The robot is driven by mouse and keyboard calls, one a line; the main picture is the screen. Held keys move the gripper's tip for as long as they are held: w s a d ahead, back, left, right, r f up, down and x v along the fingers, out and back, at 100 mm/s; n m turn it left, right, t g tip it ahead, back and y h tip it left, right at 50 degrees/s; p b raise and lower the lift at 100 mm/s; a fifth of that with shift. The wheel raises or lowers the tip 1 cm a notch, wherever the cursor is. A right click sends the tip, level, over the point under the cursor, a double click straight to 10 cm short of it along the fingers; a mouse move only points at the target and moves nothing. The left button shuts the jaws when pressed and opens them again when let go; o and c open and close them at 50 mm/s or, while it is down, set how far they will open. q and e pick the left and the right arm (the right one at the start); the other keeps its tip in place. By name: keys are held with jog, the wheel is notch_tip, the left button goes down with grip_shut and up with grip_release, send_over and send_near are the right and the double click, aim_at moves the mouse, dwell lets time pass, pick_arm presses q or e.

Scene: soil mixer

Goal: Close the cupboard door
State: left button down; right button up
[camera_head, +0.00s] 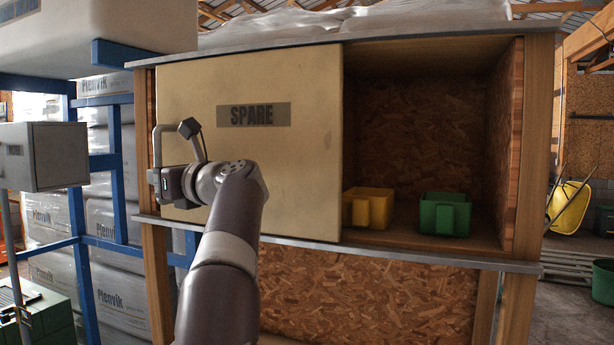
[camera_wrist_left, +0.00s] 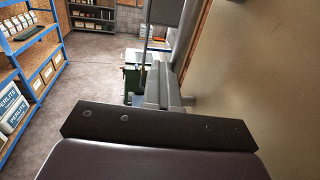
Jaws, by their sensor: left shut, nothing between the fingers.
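The cupboard door (camera_head: 265,150) is a flat beige panel labelled SPARE. It covers the left part of the cupboard (camera_head: 521,150), and the right part stands open. My left gripper (camera_head: 165,184) is shut and empty at the door's left edge, at about mid to lower height. Its fingertips are hard to make out in the head view, and I cannot tell whether they touch the door. In the left wrist view, the shut grey fingers (camera_wrist_left: 165,85) show beside the beige door face (camera_wrist_left: 275,90) on the right. My right gripper is not in view.
A yellow bin (camera_head: 369,208) and a green bin (camera_head: 445,214) stand in the open compartment. Metal rails run along the cupboard's top and bottom edges (camera_head: 400,252). A blue rack (camera_head: 118,175) with wrapped bags stands close at the left.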

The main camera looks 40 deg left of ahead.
pick_arm(q)
jog(key=a, duration=0.2)
jog(key=s+a+p, duration=0.1)
jog(key=a, duration=0.2)
jog(key=shift+a, duration=0.2)
